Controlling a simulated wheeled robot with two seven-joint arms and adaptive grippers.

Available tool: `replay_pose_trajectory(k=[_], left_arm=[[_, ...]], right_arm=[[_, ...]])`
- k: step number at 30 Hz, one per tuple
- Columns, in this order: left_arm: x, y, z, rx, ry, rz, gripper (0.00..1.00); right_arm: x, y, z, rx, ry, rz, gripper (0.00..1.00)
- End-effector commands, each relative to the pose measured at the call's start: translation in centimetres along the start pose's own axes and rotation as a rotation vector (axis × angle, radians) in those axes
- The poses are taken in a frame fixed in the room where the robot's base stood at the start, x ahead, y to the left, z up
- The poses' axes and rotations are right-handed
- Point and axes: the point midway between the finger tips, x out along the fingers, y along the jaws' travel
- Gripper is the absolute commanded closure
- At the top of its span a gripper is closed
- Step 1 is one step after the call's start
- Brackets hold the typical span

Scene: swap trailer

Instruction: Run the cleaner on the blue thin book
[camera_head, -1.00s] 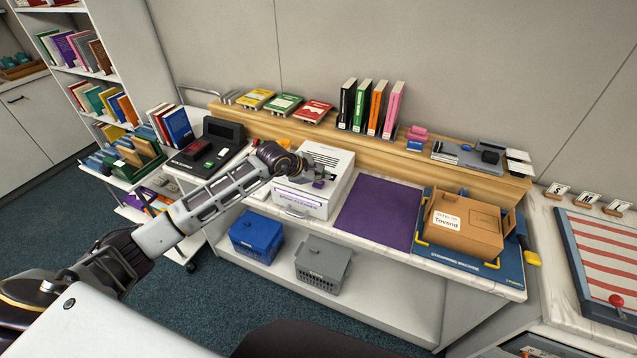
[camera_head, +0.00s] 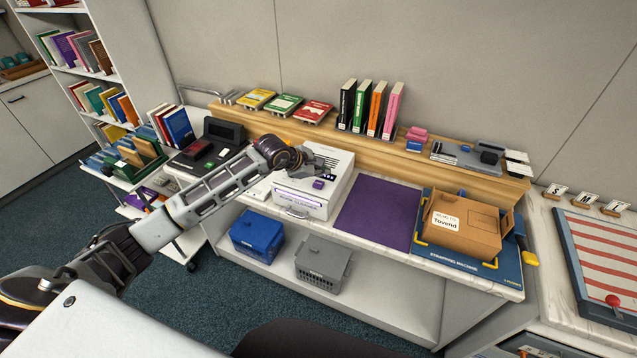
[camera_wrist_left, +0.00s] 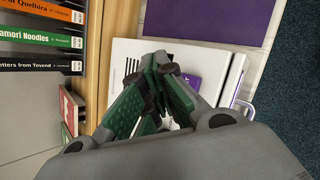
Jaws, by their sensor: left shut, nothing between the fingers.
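The white box-shaped machine (camera_head: 304,200), which looks like the cleaner, stands on the counter with a front handle, dark slots on top and a small purple button (camera_head: 318,184). Its white top also shows in the left wrist view (camera_wrist_left: 128,57). My left gripper (camera_head: 312,161) is shut and empty above the machine's top, a little behind the button. In the left wrist view its green-padded fingers (camera_wrist_left: 157,120) meet over the machine. A blue book (camera_head: 179,126) stands on the cart at the left; I cannot tell whether it is the thin one. The machine's inside is hidden.
A purple mat (camera_head: 378,214) lies right of the machine, then a cardboard box (camera_head: 462,222) on a blue strapping machine (camera_head: 505,266). Several upright books (camera_head: 376,110) stand on the wooden ledge behind. Blue (camera_head: 256,235) and grey (camera_head: 322,263) baskets sit on the lower shelf.

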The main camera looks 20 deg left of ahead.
Motion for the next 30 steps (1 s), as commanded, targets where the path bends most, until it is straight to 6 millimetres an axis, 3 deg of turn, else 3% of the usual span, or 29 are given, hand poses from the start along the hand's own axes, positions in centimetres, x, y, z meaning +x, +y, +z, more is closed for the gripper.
replay_pose_trajectory(k=[15, 30], left_arm=[[-2.1, 1.5, 1.5, -0.001, 0.001, -0.001, 1.00], [-2.2, 1.6, 1.6, -0.001, 0.000, 0.000, 1.00]], right_arm=[[-1.2, 0.1, -0.1, 0.000, 0.000, 0.001, 0.60], [-1.1, -0.1, -0.1, 0.000, 0.000, -0.001, 0.60]])
